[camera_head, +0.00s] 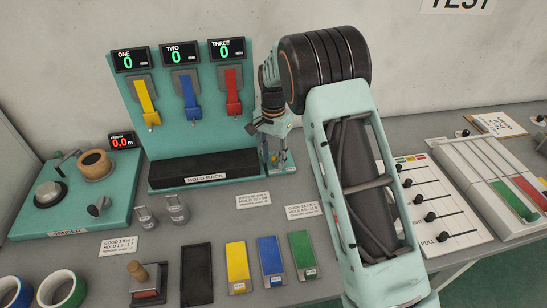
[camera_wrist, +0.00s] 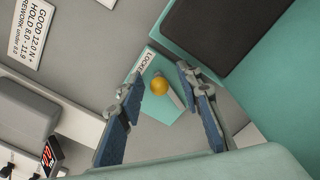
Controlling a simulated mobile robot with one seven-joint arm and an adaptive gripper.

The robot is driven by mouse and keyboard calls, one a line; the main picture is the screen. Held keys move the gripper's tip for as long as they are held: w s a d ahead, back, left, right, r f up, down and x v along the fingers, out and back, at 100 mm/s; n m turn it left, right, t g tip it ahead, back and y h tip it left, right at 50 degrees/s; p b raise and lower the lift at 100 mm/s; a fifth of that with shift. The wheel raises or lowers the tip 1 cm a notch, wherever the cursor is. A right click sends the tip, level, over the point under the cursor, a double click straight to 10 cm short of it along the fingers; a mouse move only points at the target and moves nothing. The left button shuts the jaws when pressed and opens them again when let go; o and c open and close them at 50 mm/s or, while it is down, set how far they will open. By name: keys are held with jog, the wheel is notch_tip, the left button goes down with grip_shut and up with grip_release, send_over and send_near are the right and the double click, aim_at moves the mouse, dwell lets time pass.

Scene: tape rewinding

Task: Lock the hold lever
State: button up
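The hold lever shows in the wrist view as an orange ball knob (camera_wrist: 159,86) beside a short grey bar on a teal base (camera_wrist: 172,122). A white label (camera_wrist: 145,61) with lettering that looks like "LOCKED" lies just beyond the knob. My gripper (camera_wrist: 160,77) is open, with one blue-padded finger on each side of the knob and a visible gap to both. Whether it is down at the knob's height I cannot tell. In the head view my gripper (camera_head: 277,150) points down beside the hold rack (camera_head: 205,168); the knob is hard to make out there.
The rack's teal back panel with three displays (camera_head: 178,55) and coloured hanging strips stands left of my gripper. A winder box (camera_head: 60,205) is at far left. Coloured plates (camera_head: 269,258) lie in front, and a slider panel (camera_head: 432,210) is at right. My arm hides the middle right.

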aim_at(273, 156)
notch_tip(273, 156, up, 12)
dwell(0.6)
dwell(0.4)
